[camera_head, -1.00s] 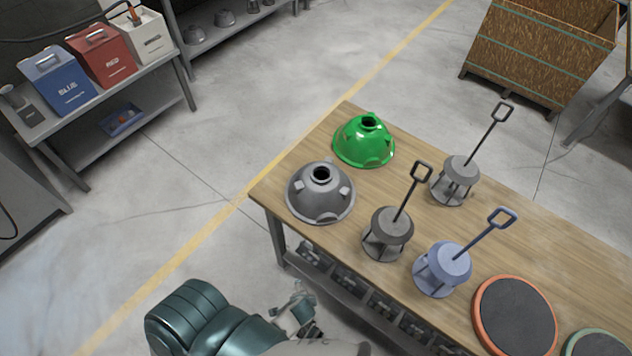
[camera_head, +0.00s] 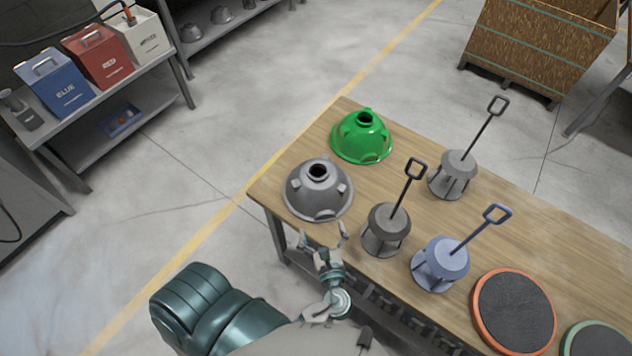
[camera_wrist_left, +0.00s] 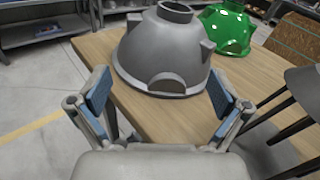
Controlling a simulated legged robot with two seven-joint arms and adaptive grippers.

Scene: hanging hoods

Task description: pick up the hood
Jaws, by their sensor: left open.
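A grey dome-shaped hood (camera_head: 318,190) with a round collar on top sits upright near the left corner of the wooden table (camera_head: 420,143). A shiny green hood (camera_head: 362,137) sits just behind it. My left gripper (camera_head: 323,238) is open and empty at the table's near edge, in front of the grey hood and apart from it. In the left wrist view, the grey hood (camera_wrist_left: 165,52) stands ahead, beyond and between the open fingers (camera_wrist_left: 158,97), and the green hood (camera_wrist_left: 228,28) is behind it to the right. My right gripper is not in view.
Several stands with upright looped handles, including a dark one (camera_head: 386,230) and a blue one (camera_head: 441,264), stand right of the grey hood. An orange-rimmed disc (camera_head: 514,312) lies farther right. Blue, red and white boxes sit on a left shelf. A wooden crate (camera_head: 540,45) stands behind.

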